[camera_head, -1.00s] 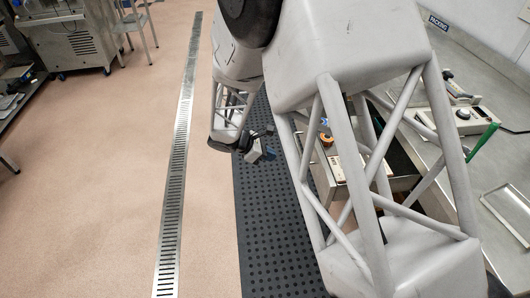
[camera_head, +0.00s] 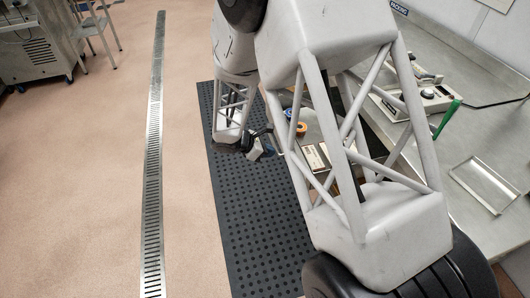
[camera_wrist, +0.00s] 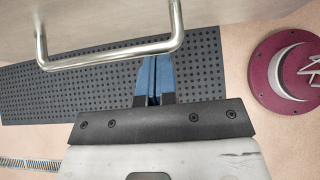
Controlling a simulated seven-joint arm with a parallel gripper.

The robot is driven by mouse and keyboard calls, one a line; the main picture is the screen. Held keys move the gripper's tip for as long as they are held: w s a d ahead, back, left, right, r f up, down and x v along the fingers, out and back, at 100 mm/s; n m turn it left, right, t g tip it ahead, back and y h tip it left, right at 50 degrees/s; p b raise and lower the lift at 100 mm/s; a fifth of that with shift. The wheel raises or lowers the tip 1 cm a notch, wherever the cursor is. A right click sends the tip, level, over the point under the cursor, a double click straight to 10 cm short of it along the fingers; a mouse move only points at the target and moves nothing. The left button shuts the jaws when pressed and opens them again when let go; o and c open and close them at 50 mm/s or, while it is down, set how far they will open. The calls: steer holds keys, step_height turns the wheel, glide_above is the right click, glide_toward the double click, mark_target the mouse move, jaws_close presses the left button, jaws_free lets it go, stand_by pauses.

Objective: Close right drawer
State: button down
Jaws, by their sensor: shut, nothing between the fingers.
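The open drawer (camera_head: 312,157) shows in pieces between my arm's struts in the head view, with an orange roll and a pale, dark-edged item in it. In the wrist view a drawer's pale front (camera_wrist: 110,18) fills the top, with a bent metal bar handle (camera_wrist: 105,57). My gripper (camera_head: 262,149) is in front of the drawer, to its left in the head view. In the wrist view its blue fingers (camera_wrist: 153,75) are together and empty. Their tips reach the handle bar in the picture; I cannot tell whether they touch it.
A steel worktop (camera_head: 455,150) with a white device (camera_head: 430,98), a green-handled tool (camera_head: 447,118) and a shallow metal tray (camera_head: 484,185) lies at the right. A black perforated mat (camera_head: 250,220) covers the floor below. The floor to the left is open.

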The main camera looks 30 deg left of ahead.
stand_by(0.3)
steer(key=w+d, duration=2.3)
steer(key=shift+d, duration=0.1)
steer(key=shift+s+a+f, duration=0.1)
steer(key=shift+s+a, duration=0.25)
steer(key=shift+a, duration=0.1)
steer(key=shift+s+a+f, duration=0.25)
steer(key=shift+s+a, duration=1)
steer(key=v, duration=1)
steer(key=shift+s, duration=0.1)
